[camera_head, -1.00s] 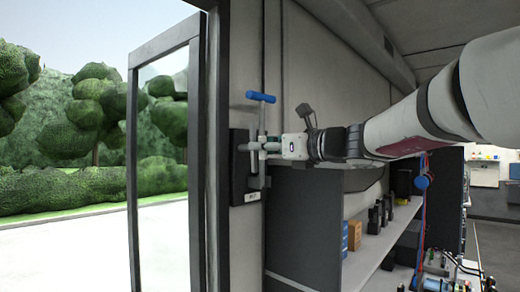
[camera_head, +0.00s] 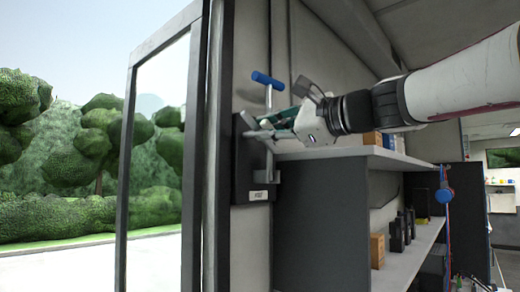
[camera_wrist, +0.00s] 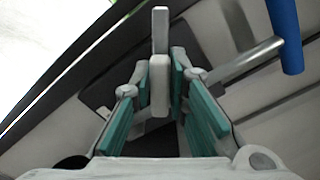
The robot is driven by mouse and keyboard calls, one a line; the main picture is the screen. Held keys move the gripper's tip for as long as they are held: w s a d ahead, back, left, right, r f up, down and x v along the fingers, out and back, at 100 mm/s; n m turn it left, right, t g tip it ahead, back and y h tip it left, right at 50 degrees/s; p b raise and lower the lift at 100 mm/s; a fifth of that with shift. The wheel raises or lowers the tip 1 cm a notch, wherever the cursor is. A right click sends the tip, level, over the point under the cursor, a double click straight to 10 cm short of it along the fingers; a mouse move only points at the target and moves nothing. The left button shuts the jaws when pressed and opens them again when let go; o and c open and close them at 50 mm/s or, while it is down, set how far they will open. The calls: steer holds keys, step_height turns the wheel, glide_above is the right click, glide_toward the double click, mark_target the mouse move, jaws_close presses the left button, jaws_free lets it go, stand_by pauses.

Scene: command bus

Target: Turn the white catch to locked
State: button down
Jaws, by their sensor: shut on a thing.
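The white catch (camera_wrist: 158,85) is a pale bar between my two teal-padded fingers in the wrist view. In the head view, its pale end (camera_head: 252,134) juts out past my fingertips in front of a dark plate (camera_head: 242,172) on the wall. My gripper (camera_head: 275,128) is shut on the catch and tilted, reaching in from the right. A blue-handled metal lever (camera_head: 268,79) stands upright just behind my gripper; its blue grip (camera_wrist: 286,35) shows at the upper right of the wrist view. A small label (camera_head: 258,195) on the plate is too small to read.
A glass door or window frame (camera_head: 190,150) stands to the left, with hedges and trees beyond. A grey shelf unit (camera_head: 320,220) with boxes and black items lies below my arm. A blue object with a red cord (camera_head: 444,196) hangs at the right.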

steer(key=n+b, duration=0.1)
steer(key=b, duration=0.1)
steer(key=n+b, duration=0.1)
steer(key=n, duration=0.1)
steer(key=shift+f+n+b, duration=0.25)
steer(key=shift+n+b, duration=0.05)
steer(key=shift+b, duration=0.1)
steer(key=n+b, duration=0.3)
steer(key=shift+a, duration=0.1)
steer(key=shift+n, duration=0.3)
steer(key=c, duration=1.6)
jaws_free()
steer(key=v, duration=1.2)
